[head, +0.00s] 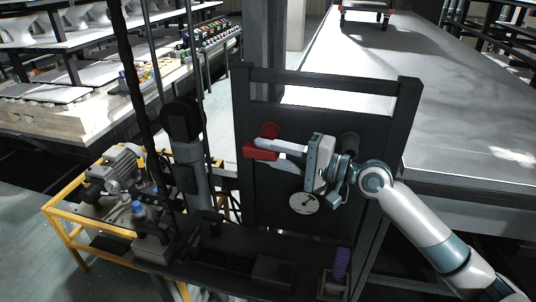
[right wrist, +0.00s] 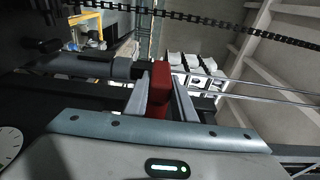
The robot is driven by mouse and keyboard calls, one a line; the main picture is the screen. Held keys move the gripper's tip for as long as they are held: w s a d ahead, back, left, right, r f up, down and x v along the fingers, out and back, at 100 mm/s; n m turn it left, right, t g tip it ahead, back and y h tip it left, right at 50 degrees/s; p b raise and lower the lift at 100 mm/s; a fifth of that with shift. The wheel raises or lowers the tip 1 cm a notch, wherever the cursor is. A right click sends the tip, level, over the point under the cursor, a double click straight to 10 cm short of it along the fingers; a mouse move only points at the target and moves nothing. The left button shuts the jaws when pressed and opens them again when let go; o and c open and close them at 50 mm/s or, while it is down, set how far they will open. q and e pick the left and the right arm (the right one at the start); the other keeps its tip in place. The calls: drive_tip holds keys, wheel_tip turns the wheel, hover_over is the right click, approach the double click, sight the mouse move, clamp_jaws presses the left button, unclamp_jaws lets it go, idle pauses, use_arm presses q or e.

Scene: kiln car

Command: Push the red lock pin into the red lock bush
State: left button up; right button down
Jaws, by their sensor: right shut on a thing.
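My right gripper (head: 268,152) is in front of the dark upright panel in the head view, its arm coming in from the right. It is shut on the red lock pin (head: 261,150), whose block-shaped red end sticks out to the left of the fingers. The pin also shows as a red block (right wrist: 160,82) between the two fingers in the right wrist view. The red lock bush (head: 269,130) shows as a round red piece on the panel, just above the pin. The pin's far end is hidden, and I cannot tell whether it touches the bush. My left gripper is not in view.
The dark panel (head: 300,93) carries a dark round fitting (head: 350,142) and a white dial (head: 304,203). A grey cylinder (head: 199,187) and a chain stand to the left. A purple item (head: 341,262) stands low right. A yellow-framed machine (head: 62,228) is further left.

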drive_tip(key=shift+r, duration=0.1)
idle(0.3)
drive_tip(key=c, duration=1.2)
unclamp_jaws()
drive_tip(key=shift+o, duration=0.2)
use_arm(q)
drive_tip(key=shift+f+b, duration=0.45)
drive_tip(key=shift+b, duration=0.05)
use_arm(e)
drive_tip(key=shift+v, duration=2.25)
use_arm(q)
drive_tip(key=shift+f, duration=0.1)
use_arm(e)
drive_tip(key=shift+d, duration=0.1)
drive_tip(key=b, duration=0.4)
approach(277, 154)
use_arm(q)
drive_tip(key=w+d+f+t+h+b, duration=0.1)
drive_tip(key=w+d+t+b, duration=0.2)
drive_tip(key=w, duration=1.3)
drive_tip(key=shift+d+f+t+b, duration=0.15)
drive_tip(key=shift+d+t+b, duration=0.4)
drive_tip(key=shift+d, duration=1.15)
use_arm(e)
drive_tip(key=v, duration=0.9)
drive_tip(key=shift+d+f, duration=0.25)
drive_tip(key=shift+d, duration=0.15)
